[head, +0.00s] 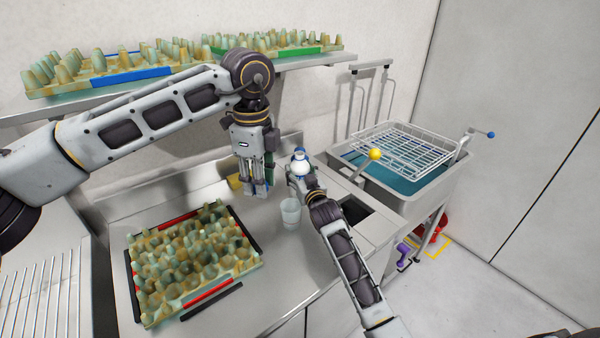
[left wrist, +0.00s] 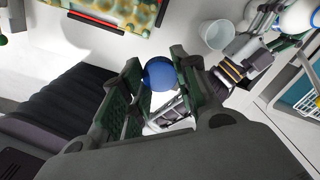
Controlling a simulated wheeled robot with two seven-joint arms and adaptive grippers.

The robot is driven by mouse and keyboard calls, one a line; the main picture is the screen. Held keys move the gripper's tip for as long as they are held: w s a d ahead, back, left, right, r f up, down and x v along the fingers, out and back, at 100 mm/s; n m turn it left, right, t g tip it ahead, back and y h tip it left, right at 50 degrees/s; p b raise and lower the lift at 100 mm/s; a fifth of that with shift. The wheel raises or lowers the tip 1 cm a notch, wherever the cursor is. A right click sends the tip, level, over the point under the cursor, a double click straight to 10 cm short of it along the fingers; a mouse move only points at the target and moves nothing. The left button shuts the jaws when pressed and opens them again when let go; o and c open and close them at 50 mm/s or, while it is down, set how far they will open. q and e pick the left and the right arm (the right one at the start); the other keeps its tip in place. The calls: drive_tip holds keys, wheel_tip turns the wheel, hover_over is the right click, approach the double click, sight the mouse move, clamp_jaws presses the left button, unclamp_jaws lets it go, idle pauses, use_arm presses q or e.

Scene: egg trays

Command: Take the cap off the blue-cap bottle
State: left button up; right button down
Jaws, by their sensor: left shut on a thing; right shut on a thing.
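My left gripper (head: 258,188) points down over the counter. In the left wrist view its green-padded fingers (left wrist: 160,88) are shut on a round blue cap (left wrist: 160,74). My right gripper (head: 299,176) is just right of it, shut on the white bottle (head: 301,166). The bottle stands up out of its fingers, with a little blue at its top. In the left wrist view a white rounded part of the bottle (left wrist: 301,17) shows at the top right, cut off by the edge. The cap and the bottle are apart.
A clear cup (head: 290,214) stands beside the right gripper. An egg tray (head: 186,309) lies at the counter's front left. More trays (head: 132,76) sit on the shelf. A sink with a wire basket (head: 405,150) is at right. A yellow thing (head: 235,182) lies behind the left gripper.

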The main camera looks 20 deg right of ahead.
drive_tip(key=shift+c, duration=2)
unclamp_jaws()
drive_tip(key=shift+r, duration=0.15)
drive_tip(key=s, duration=1.2)
drive_tip(key=shift+d, duration=0.2)
